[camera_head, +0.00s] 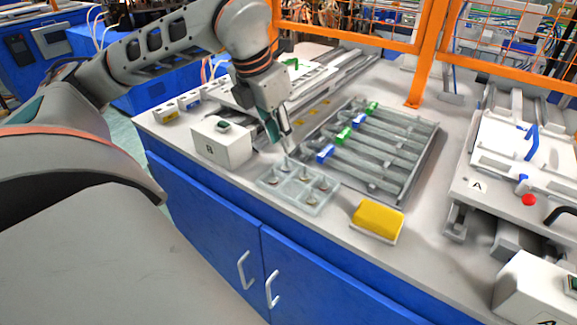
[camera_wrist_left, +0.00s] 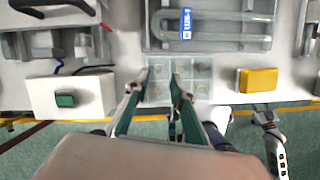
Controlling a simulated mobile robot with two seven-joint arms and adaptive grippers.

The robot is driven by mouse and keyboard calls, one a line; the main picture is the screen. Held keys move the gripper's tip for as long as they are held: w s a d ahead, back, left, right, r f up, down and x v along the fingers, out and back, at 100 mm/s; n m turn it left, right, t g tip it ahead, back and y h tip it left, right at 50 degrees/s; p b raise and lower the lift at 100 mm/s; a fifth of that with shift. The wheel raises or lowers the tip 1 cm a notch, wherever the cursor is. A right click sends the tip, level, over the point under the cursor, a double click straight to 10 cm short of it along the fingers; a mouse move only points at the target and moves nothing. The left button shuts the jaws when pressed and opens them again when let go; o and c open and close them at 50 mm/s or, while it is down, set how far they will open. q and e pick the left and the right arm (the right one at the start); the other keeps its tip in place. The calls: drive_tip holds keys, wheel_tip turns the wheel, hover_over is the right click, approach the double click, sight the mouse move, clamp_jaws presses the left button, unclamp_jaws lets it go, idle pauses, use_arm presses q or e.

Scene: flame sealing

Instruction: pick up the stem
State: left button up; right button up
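The stems are small pale pieces with darker bases in a clear compartment tray (camera_head: 262,184) near the table's front edge. One stem (camera_head: 305,176) stands in the back row, and another stem (camera_head: 311,200) is in the front row. My left gripper (camera_head: 286,146) points down just above the tray's back left corner. In the left wrist view its fingers (camera_wrist_left: 160,80) are apart over the left part of the tray (camera_wrist_left: 188,67), with no stem visibly held. The fingers hide part of the tray there.
A rack of glass tubes (camera_head: 385,150) with blue and green labels lies behind the tray. A yellow block (camera_head: 378,219) is to its right and a white button box (camera_head: 222,142) to its left. Orange fencing (camera_head: 428,55) stands at the back.

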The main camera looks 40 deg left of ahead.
sight(286, 157)
use_arm(q)
drive_tip(key=x, duration=0.5)
drive_tip(key=shift+a+f+b, duration=0.1)
drive_tip(key=shift+f+b, duration=0.1)
drive_tip(key=shift+b, duration=0.1)
clamp_jaws()
